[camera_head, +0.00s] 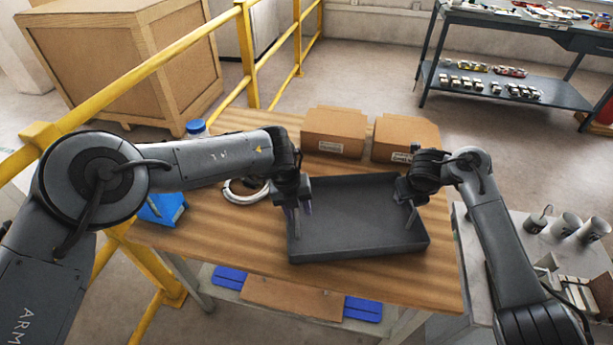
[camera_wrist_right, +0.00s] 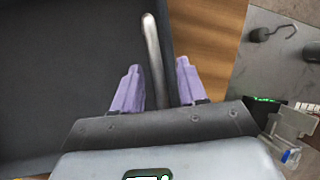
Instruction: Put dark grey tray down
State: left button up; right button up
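The dark grey tray (camera_head: 345,240) is a shallow, empty rectangular box. It appears to rest flat on the wooden table, near its front edge. My left gripper (camera_head: 298,208) is at the tray's left wall, with its fingers apart around the handle there. My right gripper (camera_head: 410,200) is at the right wall. In the right wrist view, the purple fingers (camera_wrist_right: 158,85) stand apart on either side of the metal handle (camera_wrist_right: 151,45) and the tray's wall, with gaps visible. The tray's floor (camera_wrist_right: 65,70) fills the left of that view.
Two cardboard boxes (camera_head: 335,131) (camera_head: 405,137) stand behind the tray. A white ring-shaped object (camera_head: 246,191), a blue bin (camera_head: 162,208) and a blue-capped container (camera_head: 196,128) are left. A side table with mugs (camera_head: 566,224) is right. A yellow railing (camera_head: 249,55) runs behind.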

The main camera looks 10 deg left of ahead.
jog(key=shift+s+r, duration=0.15)
jog(key=shift+r, duration=0.05)
pick_arm(q)
notch_tip(320, 180, up, 12)
jog(key=a, duration=0.2)
jog(key=shift+s, duration=0.4)
pick_arm(e)
jog(key=v, duration=0.7)
pick_arm(q)
jog(key=shift+a+f, duration=0.1)
dwell(0.5)
